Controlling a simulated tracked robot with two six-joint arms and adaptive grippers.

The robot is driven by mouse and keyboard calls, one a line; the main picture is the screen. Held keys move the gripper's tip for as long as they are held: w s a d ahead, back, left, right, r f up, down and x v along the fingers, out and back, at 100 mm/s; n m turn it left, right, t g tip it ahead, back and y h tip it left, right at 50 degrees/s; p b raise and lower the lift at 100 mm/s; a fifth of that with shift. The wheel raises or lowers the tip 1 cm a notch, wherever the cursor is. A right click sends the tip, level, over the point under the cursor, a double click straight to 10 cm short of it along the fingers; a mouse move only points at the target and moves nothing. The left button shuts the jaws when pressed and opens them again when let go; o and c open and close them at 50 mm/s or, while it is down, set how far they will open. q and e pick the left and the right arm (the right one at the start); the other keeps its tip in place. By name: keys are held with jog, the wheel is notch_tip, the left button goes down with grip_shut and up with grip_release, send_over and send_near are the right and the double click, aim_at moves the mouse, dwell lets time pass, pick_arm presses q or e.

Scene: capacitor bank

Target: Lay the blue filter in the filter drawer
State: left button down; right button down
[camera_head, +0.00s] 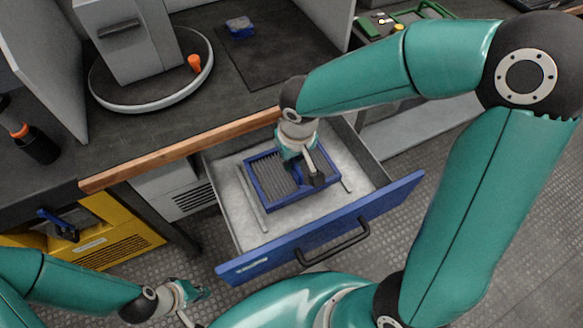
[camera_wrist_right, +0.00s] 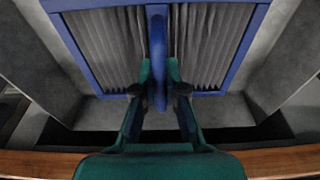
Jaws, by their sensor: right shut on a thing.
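The blue filter (camera_head: 277,178) has a blue square frame and grey pleats. It is inside the open filter drawer (camera_head: 325,232), between two thin rails, and looks roughly level. I cannot tell whether it touches the drawer floor. My right gripper (camera_head: 308,180) is over the filter and shut on its blue middle bar, hiding part of the pleats. The wrist view shows the filter (camera_wrist_right: 110,45) with the fingers of my right gripper (camera_wrist_right: 160,85) on both sides of the bar. My left gripper (camera_head: 190,305) is at the bottom left, away from the drawer; its fingers are unclear.
The workbench (camera_head: 245,95) has a wooden front edge (camera_head: 180,150) behind the drawer. On it are a round grey turntable (camera_head: 150,98), an orange knob (camera_head: 194,63) and a small blue box (camera_head: 240,26). A yellow unit (camera_head: 105,250) stands below left. The drawer's black handle (camera_head: 335,245) faces me.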

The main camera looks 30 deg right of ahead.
notch_tip(320, 180, down, 3)
jog(key=shift+f+b, duration=0.2)
jog(key=shift+b, duration=0.25)
jog(key=shift+r, duration=0.1)
jog(key=shift+f, duration=0.2)
jog(key=c, duration=1.2)
grip_release()
jog(key=shift+r, duration=0.1)
jog(key=shift+c, duration=0.2)
jog(key=shift+r, duration=0.1)
